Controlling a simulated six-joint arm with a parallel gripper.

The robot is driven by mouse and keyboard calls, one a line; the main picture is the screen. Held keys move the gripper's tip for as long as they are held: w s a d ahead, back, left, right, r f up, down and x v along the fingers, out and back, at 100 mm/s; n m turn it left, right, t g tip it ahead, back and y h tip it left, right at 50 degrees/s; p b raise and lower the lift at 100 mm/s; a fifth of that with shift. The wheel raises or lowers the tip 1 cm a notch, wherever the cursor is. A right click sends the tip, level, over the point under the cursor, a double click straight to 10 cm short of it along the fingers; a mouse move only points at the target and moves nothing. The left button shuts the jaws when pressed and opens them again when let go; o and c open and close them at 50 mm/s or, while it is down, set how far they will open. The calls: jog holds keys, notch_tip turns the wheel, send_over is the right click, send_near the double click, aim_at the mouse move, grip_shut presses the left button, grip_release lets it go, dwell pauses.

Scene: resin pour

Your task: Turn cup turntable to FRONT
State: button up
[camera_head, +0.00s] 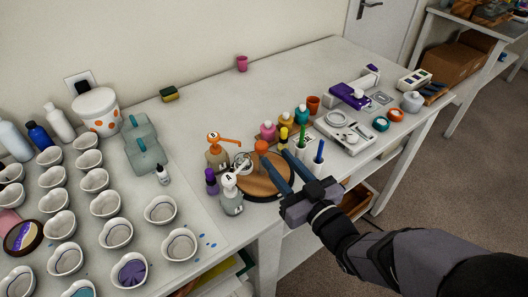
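The cup turntable (254,184) is a round wooden disc near the table's front edge. An orange peg (261,147) stands up at it. A small clear cup (243,162) is at its left side, partly behind a pump bottle. My gripper (281,158) reaches over the disc's right side from the front right. Its two blue fingers are apart with nothing seen between them. The left fingertip is close to the orange peg; I cannot tell whether they touch. The fingers hide part of the disc. No FRONT mark can be made out.
An orange-pump bottle (217,155), a white-pump bottle (231,197) and a purple bottle (211,182) crowd the turntable's left. Coloured bottles (268,131) and markers (318,157) stand behind and right. Many white cups (160,210) fill the left.

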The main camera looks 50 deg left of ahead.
aim_at(265, 149)
jog(key=shift+s+a+r, duration=0.1)
jog(key=shift+s+a, duration=0.05)
jog(key=shift+s, duration=0.25)
jog(key=shift+w+a+p, duration=0.2)
jog(key=shift+a+p, duration=0.35)
jog(key=shift+a, duration=1.3)
jog(key=shift+w+a+p, duration=0.2)
jog(key=shift+a+p, duration=0.3)
jog(key=shift+a, duration=1.3)
jog(key=shift+g, duration=0.3)
grip_shut()
